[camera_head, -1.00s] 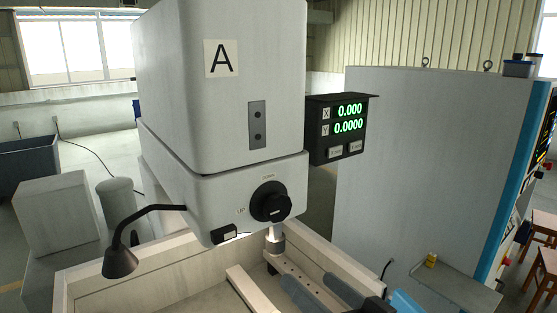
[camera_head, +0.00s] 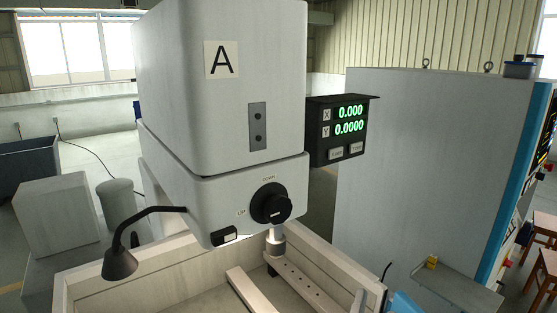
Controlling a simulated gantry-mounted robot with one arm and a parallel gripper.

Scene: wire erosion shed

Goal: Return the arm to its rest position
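My gripper is not in view, and I see no part of my arm that I can be sure of. The white machine head marked A (camera_head: 190,110) fills the upper middle. Nothing touches the knob. Whether the gripper is open or holds anything is hidden.
A black readout box (camera_head: 339,130) juts out right of the head. A bent black lamp (camera_head: 120,262) hangs at left. Below is an open-topped tank (camera_head: 345,272) with pale bars inside. A tall grey cabinet (camera_head: 430,170) stands at right.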

